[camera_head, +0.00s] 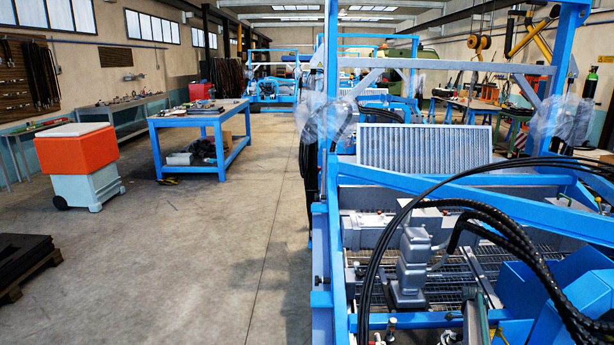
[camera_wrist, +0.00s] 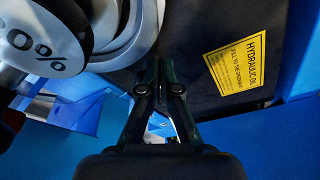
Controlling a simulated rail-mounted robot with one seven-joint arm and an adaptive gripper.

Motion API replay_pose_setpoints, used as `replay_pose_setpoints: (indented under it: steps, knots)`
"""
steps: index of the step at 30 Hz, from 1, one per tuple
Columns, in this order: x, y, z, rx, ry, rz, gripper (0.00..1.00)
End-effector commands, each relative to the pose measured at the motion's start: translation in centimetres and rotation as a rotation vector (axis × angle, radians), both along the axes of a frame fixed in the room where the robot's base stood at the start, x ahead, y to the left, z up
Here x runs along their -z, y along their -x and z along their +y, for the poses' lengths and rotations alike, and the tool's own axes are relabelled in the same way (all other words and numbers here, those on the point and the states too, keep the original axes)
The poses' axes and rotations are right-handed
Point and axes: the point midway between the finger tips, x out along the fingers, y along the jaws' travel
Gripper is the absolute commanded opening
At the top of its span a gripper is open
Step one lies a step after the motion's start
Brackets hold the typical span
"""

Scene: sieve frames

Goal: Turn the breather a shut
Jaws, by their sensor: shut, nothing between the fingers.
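My gripper (camera_wrist: 159,70) is shut and empty in the wrist view, its dark fingertips together near the middle. I cannot tell for sure which of these is the breather a. In the head view I cannot make out the breather or my gripper.
A yellow "HYDRAULIC OIL" label (camera_wrist: 236,64) is on a dark surface right of my fingers. Blue frame parts surround it. In the head view, black hoses (camera_head: 505,222) arch over the blue machine (camera_head: 420,187). The floor (camera_head: 200,265) on the left is largely clear.

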Motion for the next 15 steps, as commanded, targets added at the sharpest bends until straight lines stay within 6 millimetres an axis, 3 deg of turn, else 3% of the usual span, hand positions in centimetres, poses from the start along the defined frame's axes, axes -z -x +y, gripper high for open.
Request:
replay_pose_setpoints:
  steps: [8, 15]
  knots:
    - [-0.5, -0.3, 0.4, 0.000, -0.002, -0.001, 0.00]
    - [-2.9, -0.4, 0.4, -0.001, -0.001, -0.003, 0.00]
